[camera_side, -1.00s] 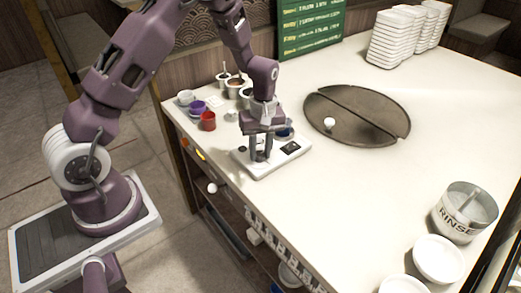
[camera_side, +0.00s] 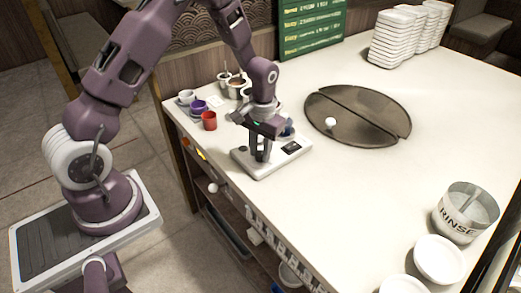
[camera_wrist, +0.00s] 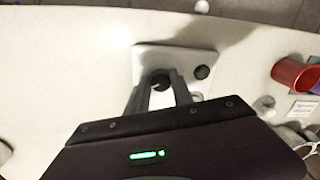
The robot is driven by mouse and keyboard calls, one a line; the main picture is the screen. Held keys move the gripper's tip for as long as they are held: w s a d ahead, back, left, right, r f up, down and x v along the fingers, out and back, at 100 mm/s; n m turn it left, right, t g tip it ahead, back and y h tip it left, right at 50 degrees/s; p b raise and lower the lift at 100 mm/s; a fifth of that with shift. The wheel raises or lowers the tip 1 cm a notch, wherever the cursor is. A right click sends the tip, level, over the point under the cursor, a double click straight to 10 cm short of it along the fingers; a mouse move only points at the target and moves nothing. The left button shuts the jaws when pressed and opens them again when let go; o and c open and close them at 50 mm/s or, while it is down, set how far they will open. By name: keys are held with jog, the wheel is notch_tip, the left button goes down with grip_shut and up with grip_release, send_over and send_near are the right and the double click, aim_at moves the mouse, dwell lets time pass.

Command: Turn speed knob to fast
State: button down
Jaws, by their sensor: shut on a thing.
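A white control box (camera_side: 262,171) lies flat on the counter in front of my arm. It also shows in the wrist view (camera_wrist: 150,58), at the top middle. My gripper (camera_side: 260,157) points down over the box, and its fingers are shut on a dark round knob (camera_wrist: 160,80) that sits between the fingertips. In the side view the fingers mostly hide this knob. A second dark knob (camera_wrist: 203,72) stands free beside it and shows in the side view (camera_side: 242,149). No speed marking is readable, so I cannot tell the knob's setting.
A red cup (camera_side: 209,121), a purple cup (camera_side: 198,106) and other small pots stand behind the box at left. A dark round griddle (camera_side: 350,125) is to the right. A rinse container (camera_side: 467,212) stands at front right. The middle of the counter is clear.

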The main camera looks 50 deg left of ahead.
aim_at(261, 155)
jog(key=shift+m, duration=0.8)
jog(key=c, duration=1.1)
grip_release()
jog(key=shift+r, duration=0.1)
jog(key=r, duration=0.7)
jog(key=shift+d+r, duration=0.15)
jog(key=shift+d, duration=0.05)
jog(key=s+d+r+m+t, duration=0.1)
jog(key=s+d+r+t, duration=0.1)
jog(key=s+r, duration=0.45)
jog(key=s+d+r+t, duration=0.1)
jog(key=s+d+r, duration=0.15)
jog(key=r, duration=0.75)
jog(key=s+d+r+t, duration=0.1)
jog(key=s, duration=0.6)
jog(key=s+d+r+t, duration=0.1)
jog(key=s+r, duration=0.1)
jog(key=s, duration=0.6)
jog(key=shift+d+r+m+t+h, duration=0.15)
jog(key=shift+d+m+t+h, duration=0.15)
jog(key=shift+d+m+t, duration=0.1)
